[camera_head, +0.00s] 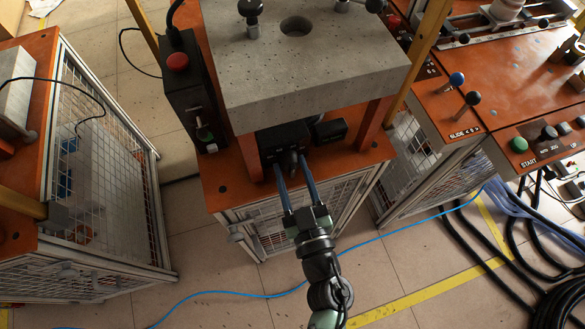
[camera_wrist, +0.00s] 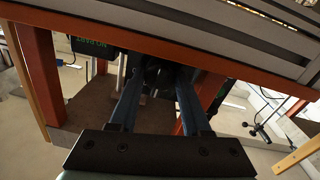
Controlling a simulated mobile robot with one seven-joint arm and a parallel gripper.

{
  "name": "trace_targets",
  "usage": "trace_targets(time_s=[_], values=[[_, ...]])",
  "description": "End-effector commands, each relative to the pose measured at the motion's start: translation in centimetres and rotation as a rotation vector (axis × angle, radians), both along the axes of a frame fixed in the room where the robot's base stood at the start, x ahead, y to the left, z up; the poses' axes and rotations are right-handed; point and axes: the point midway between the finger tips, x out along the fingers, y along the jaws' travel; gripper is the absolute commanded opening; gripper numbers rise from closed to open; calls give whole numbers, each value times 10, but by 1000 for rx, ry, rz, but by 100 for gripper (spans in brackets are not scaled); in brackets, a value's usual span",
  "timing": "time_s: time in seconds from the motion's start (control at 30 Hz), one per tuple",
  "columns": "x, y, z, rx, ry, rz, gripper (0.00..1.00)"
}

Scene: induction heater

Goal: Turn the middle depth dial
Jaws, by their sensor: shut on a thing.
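A black control box (camera_head: 270,140) sits under the grey slab of the middle machine, facing my arm. A dark dial stands out at the middle of its front. My gripper (camera_head: 290,161) reaches up to it with two long blue fingers, one on each side, shut on the dial. In the wrist view my gripper (camera_wrist: 161,76) also shows with its fingertips around dark parts in shadow. The dial's markings and its turn angle cannot be made out. A green-lit panel with lettering (camera_wrist: 94,46) shows left of the fingers in the wrist view.
The heavy grey slab (camera_head: 310,70) overhangs the box, with orange posts (camera_head: 375,123) at the sides. A tall black box with a red button (camera_head: 177,62) stands left. Another orange machine with ball-topped levers (camera_head: 457,80) is right. A blue cable (camera_head: 400,229) crosses the floor.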

Motion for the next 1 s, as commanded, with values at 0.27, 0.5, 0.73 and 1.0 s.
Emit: trace_targets(time_s=[0.27, 0.5, 0.73, 1.0], values=[[0, 0, -1, -214, -69, 1, 0], [0, 0, -1, -352, -114, -1, 0], [0, 0, -1, -424, -137, -1, 0], [0, 0, 0, -444, -144, -1, 0]])
